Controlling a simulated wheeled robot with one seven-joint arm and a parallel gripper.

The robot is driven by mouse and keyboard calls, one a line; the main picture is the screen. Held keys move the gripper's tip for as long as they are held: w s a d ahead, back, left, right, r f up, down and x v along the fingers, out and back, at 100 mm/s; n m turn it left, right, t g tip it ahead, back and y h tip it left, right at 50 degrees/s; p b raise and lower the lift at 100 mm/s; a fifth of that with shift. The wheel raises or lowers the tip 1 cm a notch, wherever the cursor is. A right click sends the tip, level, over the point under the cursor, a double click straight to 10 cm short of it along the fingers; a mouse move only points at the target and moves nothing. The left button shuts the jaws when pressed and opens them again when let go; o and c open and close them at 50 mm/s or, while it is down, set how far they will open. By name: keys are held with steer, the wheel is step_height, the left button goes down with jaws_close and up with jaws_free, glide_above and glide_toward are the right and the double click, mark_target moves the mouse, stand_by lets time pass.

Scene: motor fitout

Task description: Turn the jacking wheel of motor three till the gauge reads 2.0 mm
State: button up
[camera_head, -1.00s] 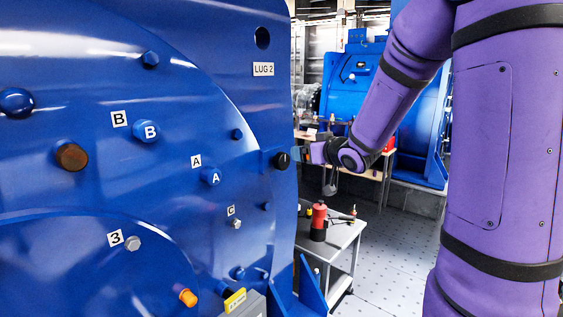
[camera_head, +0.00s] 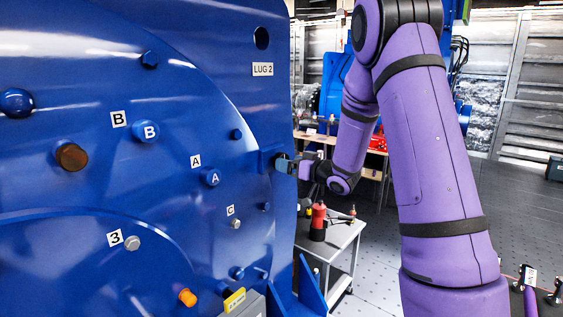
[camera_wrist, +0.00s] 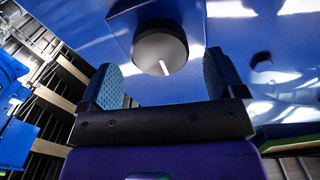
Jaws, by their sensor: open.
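A round black knob (camera_wrist: 160,52) with a white line on its face sits on a square blue plate in the wrist view. My gripper (camera_wrist: 165,68) is open, its two blue-padded fingers on either side of the knob's lower part. In the head view my gripper (camera_head: 284,163) is at the right edge of the big blue motor (camera_head: 80,190), below the LUG 2 label, and largely hides the knob.
Bolts labelled A (camera_head: 213,177), B (camera_head: 146,131) and C (camera_head: 235,223) and one beside a 3 label (camera_head: 115,238) stand out from the motor. A small cart (camera_head: 343,240) with a red-and-black bottle (camera_head: 318,221) stands below my gripper.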

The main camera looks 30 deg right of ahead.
steer(key=shift+x, duration=2)
steer(key=c, duration=0.9)
